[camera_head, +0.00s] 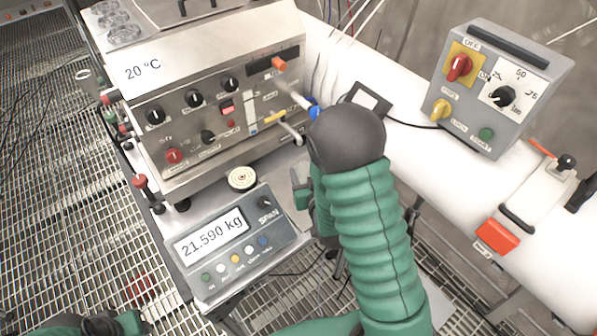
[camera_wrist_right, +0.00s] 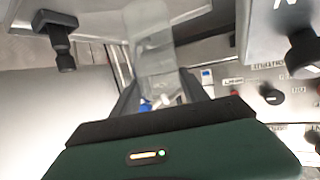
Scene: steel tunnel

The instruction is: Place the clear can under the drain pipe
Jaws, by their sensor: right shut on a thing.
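A clear, see-through object, which looks like the can (camera_wrist_right: 152,45), stands between the fingers of my right gripper (camera_wrist_right: 160,88) in the wrist view. The gripper is shut on it. In the head view the right gripper (camera_head: 303,192) is mostly hidden behind my green arm, beside the machine's front right corner, and the can cannot be made out. Short pipe or tap fittings (camera_head: 291,130) stick out of the steel machine near there; I cannot tell which is the drain pipe. Part of my left arm shows at the bottom left; its finger state is unclear.
The steel machine (camera_head: 150,98) carries knobs and a 20 °C display. A scale (camera_head: 225,245) reading 21.590 kg stands before it, with a small round weight (camera_head: 242,178). A grey switch box (camera_head: 500,85) sits on a white pipe (camera_head: 400,150) at right. Grating floor lies left.

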